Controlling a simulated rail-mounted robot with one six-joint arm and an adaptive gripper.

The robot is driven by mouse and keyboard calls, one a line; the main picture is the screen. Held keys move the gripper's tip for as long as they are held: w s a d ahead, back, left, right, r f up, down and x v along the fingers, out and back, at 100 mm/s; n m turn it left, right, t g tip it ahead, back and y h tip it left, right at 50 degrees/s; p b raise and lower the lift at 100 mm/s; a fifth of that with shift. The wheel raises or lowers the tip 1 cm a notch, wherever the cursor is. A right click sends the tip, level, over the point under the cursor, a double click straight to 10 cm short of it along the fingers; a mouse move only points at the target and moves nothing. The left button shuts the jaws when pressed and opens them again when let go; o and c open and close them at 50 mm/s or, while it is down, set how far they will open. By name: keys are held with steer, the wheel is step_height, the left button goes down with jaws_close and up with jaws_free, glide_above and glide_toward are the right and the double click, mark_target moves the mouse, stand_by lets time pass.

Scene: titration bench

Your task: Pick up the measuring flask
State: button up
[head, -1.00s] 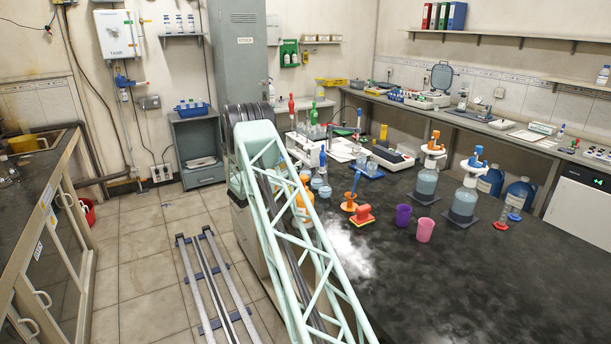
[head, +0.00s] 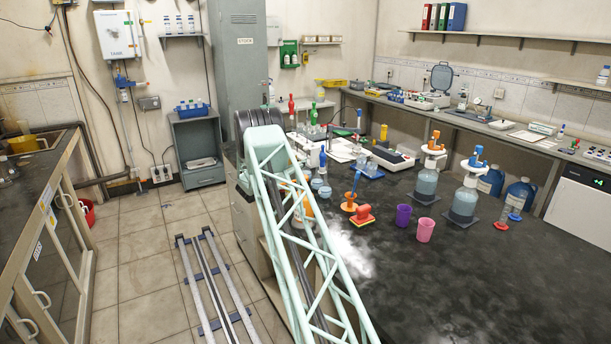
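I cannot tell for certain which piece of glassware is the measuring flask. Small pale-blue round glass vessels (head: 324,192) stand on the dark bench near its left side, just right of my arm's lattice link. A small clear-blue cylinder (head: 516,212) on a red base stands at the bench's right. My arm's link runs from the left of the bench down past the bottom edge and partly covers orange-topped items (head: 303,212). My gripper is not in view.
On the dark bench (head: 440,285) are a blue-orange stand (head: 351,192), a red-orange block (head: 363,216), a purple cup (head: 403,215), a pink cup (head: 425,230) and two dispenser bottles (head: 427,184) (head: 464,203). The front of the bench is clear. Floor rails (head: 218,290) lie left.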

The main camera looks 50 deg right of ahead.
steer(key=shift+d, duration=2)
steer(key=c, duration=0.9)
